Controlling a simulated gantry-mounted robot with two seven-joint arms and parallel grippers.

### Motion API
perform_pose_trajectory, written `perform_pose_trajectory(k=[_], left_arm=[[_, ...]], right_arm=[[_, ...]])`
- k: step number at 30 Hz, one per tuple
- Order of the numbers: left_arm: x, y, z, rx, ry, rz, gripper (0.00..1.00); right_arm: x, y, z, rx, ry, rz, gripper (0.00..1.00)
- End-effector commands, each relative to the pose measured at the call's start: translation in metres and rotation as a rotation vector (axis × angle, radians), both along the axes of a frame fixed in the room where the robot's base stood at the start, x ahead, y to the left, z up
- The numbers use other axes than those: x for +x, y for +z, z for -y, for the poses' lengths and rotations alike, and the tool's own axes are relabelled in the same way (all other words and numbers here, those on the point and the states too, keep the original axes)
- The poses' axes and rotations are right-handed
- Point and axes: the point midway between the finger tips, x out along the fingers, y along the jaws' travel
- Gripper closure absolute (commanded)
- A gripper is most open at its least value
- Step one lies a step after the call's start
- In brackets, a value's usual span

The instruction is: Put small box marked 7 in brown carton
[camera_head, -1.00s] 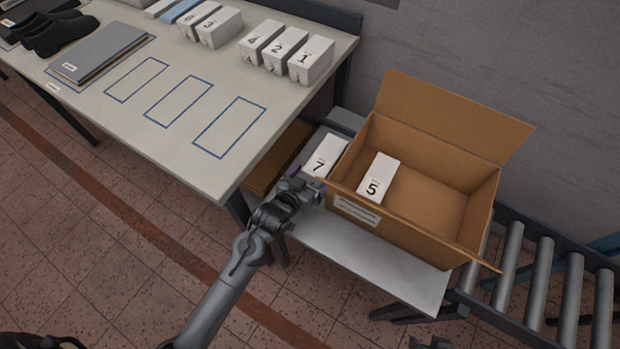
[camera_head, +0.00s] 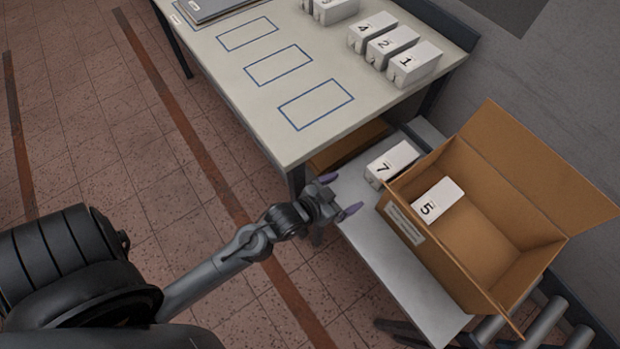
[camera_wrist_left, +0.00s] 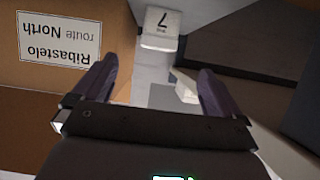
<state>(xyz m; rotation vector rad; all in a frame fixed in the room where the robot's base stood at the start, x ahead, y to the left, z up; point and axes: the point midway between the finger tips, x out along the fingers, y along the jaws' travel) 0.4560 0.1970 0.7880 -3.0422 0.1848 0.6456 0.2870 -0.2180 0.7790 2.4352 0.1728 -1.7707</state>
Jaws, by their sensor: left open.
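The small white box marked 7 (camera_head: 391,163) sits on the low grey table (camera_head: 372,240), just left of the brown carton (camera_head: 459,259). It also shows in the left wrist view (camera_wrist_left: 163,28), ahead of the fingers. The carton is open at the top and holds a white box marked 5 (camera_head: 438,199). My left gripper (camera_head: 341,196) is open and empty, in front of box 7 and apart from it. In the left wrist view its two fingers (camera_wrist_left: 155,88) are spread, with the carton's labelled side at the left. My right gripper is not in view.
A larger table (camera_head: 237,88) with blue outlined rectangles stands at the upper left, its corner close to my left gripper. White boxes marked 4, 2 and 1 (camera_head: 413,63) stand on it. The carton's flap stands up at the back.

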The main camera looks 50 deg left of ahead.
Motion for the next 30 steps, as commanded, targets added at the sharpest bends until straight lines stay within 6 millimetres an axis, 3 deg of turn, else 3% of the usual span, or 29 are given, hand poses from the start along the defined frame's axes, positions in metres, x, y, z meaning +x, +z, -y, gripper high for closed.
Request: perform_pose_trajectory(k=[5,10,18,23,30], left_arm=[[-0.027,-0.008,-0.003,0.030,-0.008,-0.168,0.01],[-0.077,-0.017,-0.009,0.077,-0.019,-0.430,0.01],[-0.150,-0.012,-0.019,0.137,-0.027,-0.751,0.00],[-0.168,-0.010,-0.022,0.151,-0.028,-0.824,0.00],[-0.169,-0.010,-0.022,0.151,-0.028,-0.831,0.00]], right_arm=[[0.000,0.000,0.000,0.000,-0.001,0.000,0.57],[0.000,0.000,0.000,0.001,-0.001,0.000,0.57],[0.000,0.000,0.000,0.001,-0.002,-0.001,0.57],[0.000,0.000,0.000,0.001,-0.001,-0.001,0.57],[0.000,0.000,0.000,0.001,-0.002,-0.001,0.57]])
